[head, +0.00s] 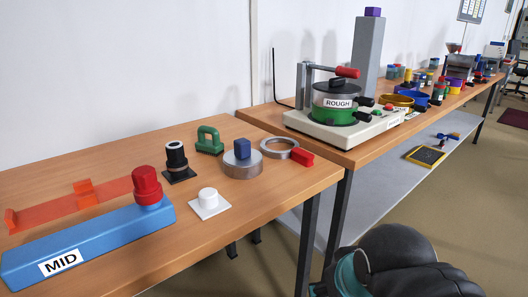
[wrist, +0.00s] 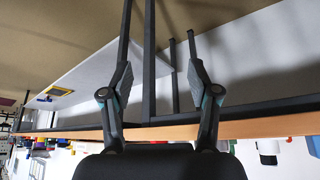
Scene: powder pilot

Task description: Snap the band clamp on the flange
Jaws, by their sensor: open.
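The likely band clamp, a silver ring (head: 268,145) with a red block (head: 302,158), lies flat at the right end of the near wooden table. Left of it is a round grey metal piece (head: 242,167) with a blue block on top. I cannot tell which piece is the flange. In the wrist view my gripper (wrist: 160,75) is open and empty, its two fingers wide apart, facing table legs and a lower shelf. In the head view my dark arm is at the lower right, off the table; its fingertips are not clear there.
The near table (head: 110,185) also holds a blue MID block (head: 100,240) with a red knob, an orange rail (head: 60,212), a green handle (head: 209,140) and a white piece (head: 208,203). A second table carries the ROUGH pot (head: 337,102). Open floor lies to the right.

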